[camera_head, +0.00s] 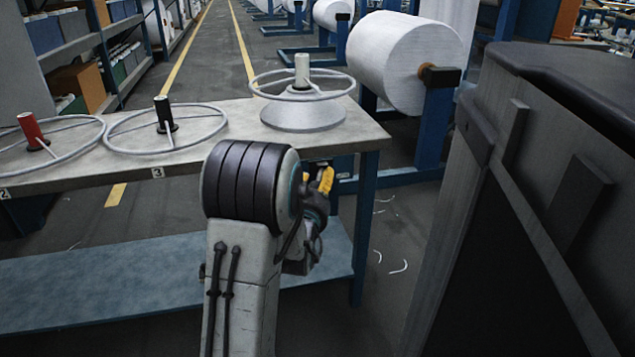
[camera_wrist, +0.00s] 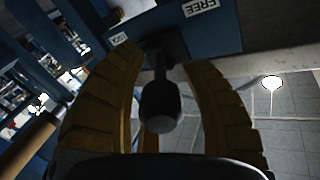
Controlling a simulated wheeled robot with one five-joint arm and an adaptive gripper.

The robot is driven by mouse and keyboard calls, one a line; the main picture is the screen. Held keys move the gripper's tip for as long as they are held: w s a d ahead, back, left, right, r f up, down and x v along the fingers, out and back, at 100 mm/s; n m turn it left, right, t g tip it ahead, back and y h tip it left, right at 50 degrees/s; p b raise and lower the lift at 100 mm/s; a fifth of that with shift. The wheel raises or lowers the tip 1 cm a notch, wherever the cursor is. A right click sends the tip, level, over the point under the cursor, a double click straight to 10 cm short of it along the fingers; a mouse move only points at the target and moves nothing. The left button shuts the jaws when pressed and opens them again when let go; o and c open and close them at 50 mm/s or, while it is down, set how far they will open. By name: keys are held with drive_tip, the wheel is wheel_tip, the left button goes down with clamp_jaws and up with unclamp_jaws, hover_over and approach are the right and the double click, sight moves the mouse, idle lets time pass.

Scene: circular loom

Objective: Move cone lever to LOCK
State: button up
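The cone lever (camera_wrist: 160,105) is dark with a rounded knob and shows in the middle of the wrist view. Its shaft runs back to a dark mount on a blue panel (camera_wrist: 215,38). A white LOCK label (camera_wrist: 119,39) is left of the mount and a FREE label (camera_wrist: 198,8) is above right. My gripper (camera_wrist: 163,68) is open, with one yellow finger on each side of the lever; I cannot tell whether either touches it. In the head view my gripper (camera_head: 325,180) is by the table's right end, partly behind my arm. The lever cannot be made out there.
A table (camera_head: 365,140) holds a grey cone base (camera_head: 303,117) with a ring and white tube, plus two rings with red and black tubes. A large white roll (camera_head: 395,60) stands behind. A dark grey machine (camera_head: 500,220) bounds the right side.

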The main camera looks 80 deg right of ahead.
clamp_jaws()
